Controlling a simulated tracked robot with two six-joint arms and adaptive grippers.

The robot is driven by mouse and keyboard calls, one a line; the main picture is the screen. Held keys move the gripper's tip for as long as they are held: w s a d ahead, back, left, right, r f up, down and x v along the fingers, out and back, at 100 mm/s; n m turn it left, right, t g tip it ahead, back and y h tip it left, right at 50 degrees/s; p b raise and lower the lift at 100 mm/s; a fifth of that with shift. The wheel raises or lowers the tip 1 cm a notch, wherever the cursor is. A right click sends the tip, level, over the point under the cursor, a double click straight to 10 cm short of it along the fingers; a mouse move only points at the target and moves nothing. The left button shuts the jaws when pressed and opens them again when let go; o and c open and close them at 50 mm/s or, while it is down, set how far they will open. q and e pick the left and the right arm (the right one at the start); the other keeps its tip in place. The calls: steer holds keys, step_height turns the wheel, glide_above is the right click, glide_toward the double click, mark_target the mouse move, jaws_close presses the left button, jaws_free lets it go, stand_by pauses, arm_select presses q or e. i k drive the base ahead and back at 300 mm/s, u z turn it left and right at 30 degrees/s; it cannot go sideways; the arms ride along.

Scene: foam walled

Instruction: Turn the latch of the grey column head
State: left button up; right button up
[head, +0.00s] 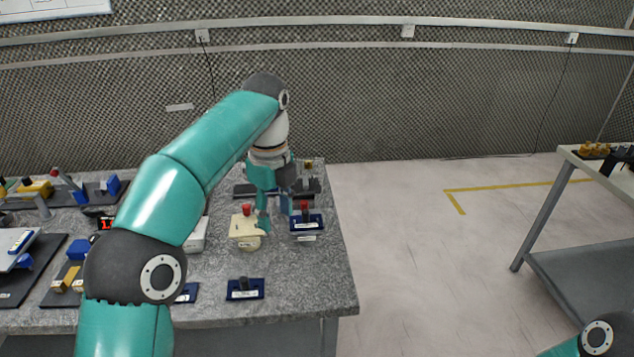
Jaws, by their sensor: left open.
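My left gripper (272,222) points down over the right part of the grey stone-topped table (320,270). Its fingers are apart, between a cream block with a red knob (245,228) and a dark blue base with a red-topped part (307,222). I cannot tell whether it touches either. A grey upright piece with a brownish top (308,178) stands on a dark base behind the gripper, partly hidden by it. It may be the grey column head; its latch is too small to make out. My right gripper is out of view.
A small blue base with a black knob (244,289) lies near the front edge. Several blue, yellow and black parts on dark plates crowd the table's left. Another table (590,215) stands at the far right, with open floor (420,260) between.

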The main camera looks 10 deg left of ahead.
mark_target(304, 203)
steer(key=i, duration=0.85)
steer(key=u, duration=0.05)
